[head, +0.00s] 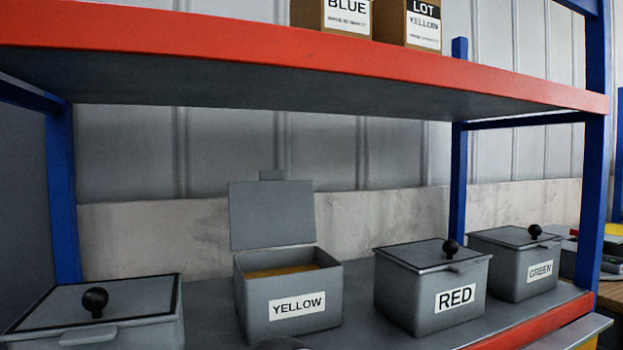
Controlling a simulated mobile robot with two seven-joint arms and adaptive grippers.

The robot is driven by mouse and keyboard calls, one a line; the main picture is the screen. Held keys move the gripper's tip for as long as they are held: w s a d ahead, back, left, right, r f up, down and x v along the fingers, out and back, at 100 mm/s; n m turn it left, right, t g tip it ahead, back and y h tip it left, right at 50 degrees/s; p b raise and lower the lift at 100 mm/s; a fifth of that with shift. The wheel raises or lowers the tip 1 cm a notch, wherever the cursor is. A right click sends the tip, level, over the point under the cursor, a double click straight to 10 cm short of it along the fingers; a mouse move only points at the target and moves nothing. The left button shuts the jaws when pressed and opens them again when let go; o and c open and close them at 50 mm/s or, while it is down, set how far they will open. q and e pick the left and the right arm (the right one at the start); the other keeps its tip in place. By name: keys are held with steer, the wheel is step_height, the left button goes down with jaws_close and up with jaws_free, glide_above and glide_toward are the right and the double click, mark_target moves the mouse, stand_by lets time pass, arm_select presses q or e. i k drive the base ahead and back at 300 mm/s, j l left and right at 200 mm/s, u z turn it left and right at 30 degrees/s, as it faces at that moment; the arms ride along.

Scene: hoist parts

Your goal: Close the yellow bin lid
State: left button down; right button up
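The grey bin (252,312) labelled YELLOW stands on the lower shelf, a little left of the middle. Its lid (272,215) is open and stands nearly upright at the bin's back edge, with a small tab (271,174) on top. Brownish-yellow contents (280,271) show inside the bin. Neither of my grippers is in view.
Closed lidded bins with black knobs stand beside it: RED (400,295) and GREEN (510,278) to the right, another (140,325) at the left. The red-edged upper shelf (300,58) hangs above. A small dark shape (280,344) at the bottom edge is unclear.

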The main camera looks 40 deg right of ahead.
mark_target(273, 212)
steer(key=k+l+z, duration=0.1)
steer(key=l, duration=0.55)
steer(key=k+l, duration=0.15)
steer(key=l, duration=0.5)
steer(key=k+l+z, duration=0.15)
steer(key=l, duration=0.5)
